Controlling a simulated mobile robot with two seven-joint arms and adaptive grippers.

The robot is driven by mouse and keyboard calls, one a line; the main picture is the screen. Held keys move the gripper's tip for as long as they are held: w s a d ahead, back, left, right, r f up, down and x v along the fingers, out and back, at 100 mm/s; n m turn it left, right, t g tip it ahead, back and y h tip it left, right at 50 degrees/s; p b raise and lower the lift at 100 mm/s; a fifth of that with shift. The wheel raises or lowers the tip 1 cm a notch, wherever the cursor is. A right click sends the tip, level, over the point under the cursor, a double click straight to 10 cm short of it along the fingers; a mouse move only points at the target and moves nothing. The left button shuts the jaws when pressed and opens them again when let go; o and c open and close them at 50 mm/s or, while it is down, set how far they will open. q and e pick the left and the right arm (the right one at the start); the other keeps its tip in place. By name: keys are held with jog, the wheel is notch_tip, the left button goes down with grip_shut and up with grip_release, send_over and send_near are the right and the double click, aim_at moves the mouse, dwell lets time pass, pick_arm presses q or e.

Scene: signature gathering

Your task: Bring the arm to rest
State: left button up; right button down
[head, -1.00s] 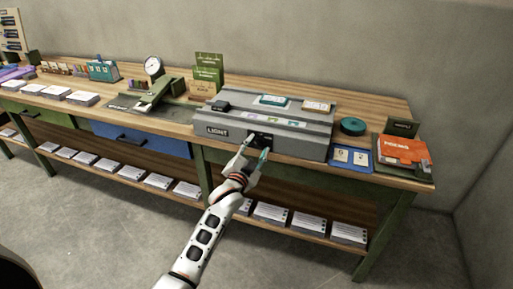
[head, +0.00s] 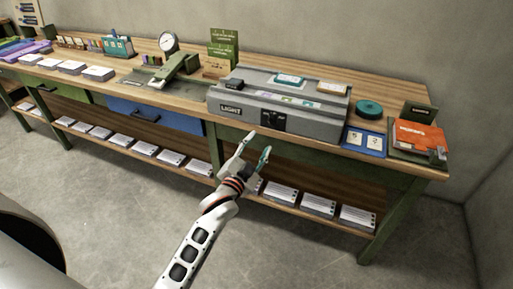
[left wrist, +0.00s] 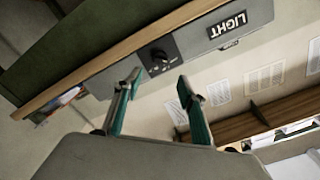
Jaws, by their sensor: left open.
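My left gripper (head: 257,146) is open and empty in front of the workbench, below and just left of the dark switch panel on the grey light box. The light box (head: 318,127) stands on the bench top, with a "LIGHT" label on its front. In the left wrist view the two green-sided fingers of the gripper (left wrist: 158,95) are spread apart. The dark knob panel (left wrist: 160,56) shows beyond them, apart from both fingertips. My right gripper is not in view.
The wooden bench top (head: 190,101) carries paper stacks, a dial gauge (head: 169,42), a teal roll (head: 369,109), a blue card tray (head: 364,143) and an orange booklet (head: 418,136). A lower shelf holds several paper stacks. The floor in front is clear.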

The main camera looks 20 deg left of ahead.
pick_arm(q)
jog(key=shift+s, duration=0.55)
jog(key=s+d+f+n+g, duration=0.1)
jog(key=s+f+g, duration=0.1)
jog(key=s+f, duration=0.5)
jog(key=s+f+n+g+h+p, duration=0.1)
jog(key=s+f+g, duration=0.2)
jog(key=s+f, duration=0.4)
jog(key=s+d+f+n+g+h, duration=0.1)
jog(key=s+f, duration=0.7)
jog(key=s, duration=0.9)
jog(key=shift+d+n+g, duration=0.35)
jog(key=shift+n+g, duration=0.15)
jog(key=shift+g, duration=0.2)
